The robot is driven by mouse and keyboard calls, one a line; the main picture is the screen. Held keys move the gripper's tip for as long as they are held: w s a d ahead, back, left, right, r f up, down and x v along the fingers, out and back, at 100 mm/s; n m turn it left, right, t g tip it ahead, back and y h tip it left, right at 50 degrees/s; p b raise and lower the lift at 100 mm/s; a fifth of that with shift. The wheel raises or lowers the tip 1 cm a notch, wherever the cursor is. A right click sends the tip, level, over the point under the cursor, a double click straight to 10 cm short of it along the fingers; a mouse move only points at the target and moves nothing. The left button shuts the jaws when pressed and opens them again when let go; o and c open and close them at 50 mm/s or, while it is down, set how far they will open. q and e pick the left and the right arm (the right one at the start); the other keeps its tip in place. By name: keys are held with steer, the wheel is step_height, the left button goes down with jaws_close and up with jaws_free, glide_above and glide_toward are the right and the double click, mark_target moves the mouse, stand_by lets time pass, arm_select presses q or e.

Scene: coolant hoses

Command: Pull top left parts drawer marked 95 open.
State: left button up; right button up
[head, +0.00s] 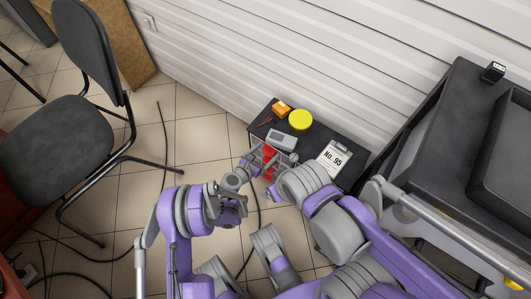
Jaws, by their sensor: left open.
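A small dark cabinet (325,132) stands against the white wall, and a white card on its top reads "No. 95" (332,158). A red drawer front (269,158) shows in part on the cabinet's near side. I cannot read a mark on it or tell whether it is open a little. My left gripper (263,157) is open right in front of the red front, its fingers overlapping it in the picture. I cannot tell whether they touch it. My arm links hide the rest of the cabinet front.
A black chair (62,135) stands on the left. Dark cables (165,130) lie on the tiles. A large black unit (440,150) stands right.

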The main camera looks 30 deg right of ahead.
arm_select(q)
steer(key=shift+d, duration=0.1)
jaws_close()
stand_by(0.5)
